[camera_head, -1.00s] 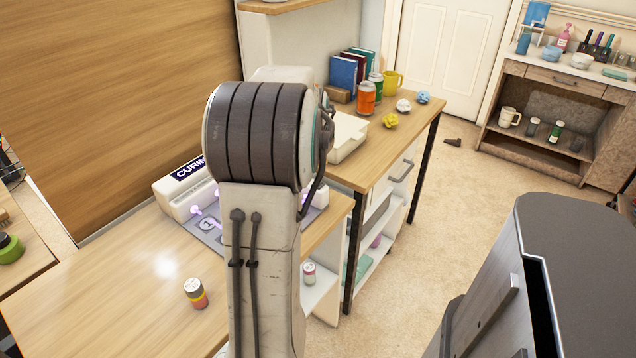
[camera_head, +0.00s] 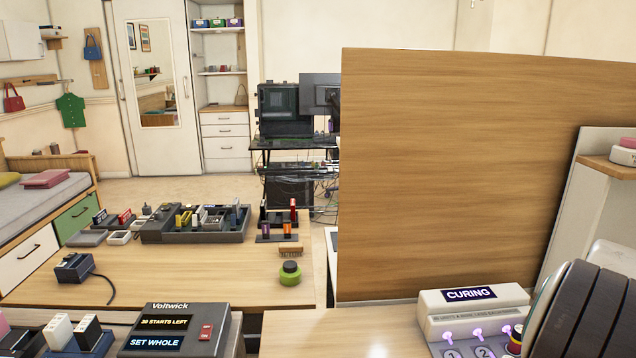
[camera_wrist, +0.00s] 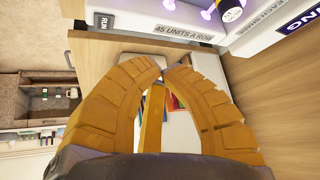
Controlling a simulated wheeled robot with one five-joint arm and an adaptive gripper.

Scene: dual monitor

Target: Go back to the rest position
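My gripper (camera_wrist: 164,72) shows in the wrist view. Its orange-yellow fingers curve inward and their tips meet or nearly meet, with nothing seen held between them. The gripper is outside the head view, where only part of my arm shows at the lower right edge. The white curing machine (camera_head: 473,299) stands beside it on the wooden table, with glowing purple posts and numbered places. In the wrist view, the machine's edge, with a "45 UNITS A ROW" label (camera_wrist: 184,33), lies beyond the fingertips.
A tall wooden panel (camera_head: 480,170) stands behind the curing machine. On the left, a table (camera_head: 190,278) holds a dark tray of blocks (camera_head: 195,224) and a green jar (camera_head: 290,274). A Voltwick box (camera_head: 174,329) stands at the front. A bed (camera_head: 40,205) is at far left.

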